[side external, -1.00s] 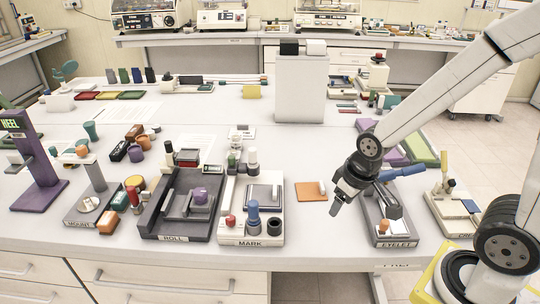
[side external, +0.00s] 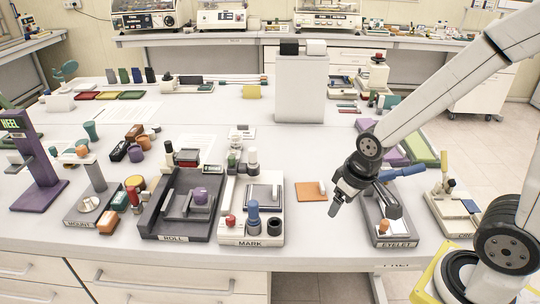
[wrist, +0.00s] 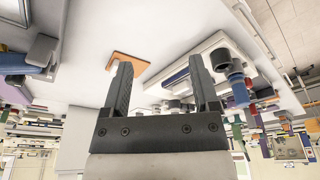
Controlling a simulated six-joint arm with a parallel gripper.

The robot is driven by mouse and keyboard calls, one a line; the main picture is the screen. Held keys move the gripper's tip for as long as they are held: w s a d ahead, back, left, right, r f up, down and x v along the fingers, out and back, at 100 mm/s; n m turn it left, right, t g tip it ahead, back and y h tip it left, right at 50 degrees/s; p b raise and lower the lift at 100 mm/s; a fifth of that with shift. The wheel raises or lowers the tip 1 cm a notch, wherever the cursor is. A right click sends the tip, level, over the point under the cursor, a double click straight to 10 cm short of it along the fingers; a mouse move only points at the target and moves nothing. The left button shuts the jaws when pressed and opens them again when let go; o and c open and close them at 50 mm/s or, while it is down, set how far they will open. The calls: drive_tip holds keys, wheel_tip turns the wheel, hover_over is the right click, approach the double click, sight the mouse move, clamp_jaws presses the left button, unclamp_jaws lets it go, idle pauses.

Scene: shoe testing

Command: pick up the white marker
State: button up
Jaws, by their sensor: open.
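No object is plainly marked as the white marker. A small white upright piece (side external: 322,187) stands at the edge of an orange pad (side external: 308,192). I cannot tell whether either is the marker. My gripper (side external: 334,209) is open and points down over the table, right of the orange pad and left of the EYELET station. In the wrist view my gripper (wrist: 160,62) has two dark fingers apart with nothing between them.
The EYELET station (side external: 384,242) with a blue lever stands close on the right. The MARK station holds a blue-handled piece (side external: 253,212) and a dark cup (side external: 274,226). A tall white box (side external: 300,95) stands behind. The table in front of the orange pad is clear.

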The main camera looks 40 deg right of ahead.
drive_tip(key=n+g, duration=0.2)
drive_tip(key=n, duration=1.5)
approach(252, 149)
drive_tip(key=f, duration=0.5)
drive_tip(key=shift+s+d+f, duration=0.1)
drive_tip(key=shift+s+d, duration=0.15)
drive_tip(key=shift+s, duration=0.15)
drive_tip(key=shift+w+n+g, duration=0.3)
drive_tip(key=shift+w+n, duration=0.2)
drive_tip(key=shift+w, duration=0.1)
drive_tip(key=shift+a+f, duration=0.15)
drive_tip(key=shift+f, duration=3.65)
clamp_jaws()
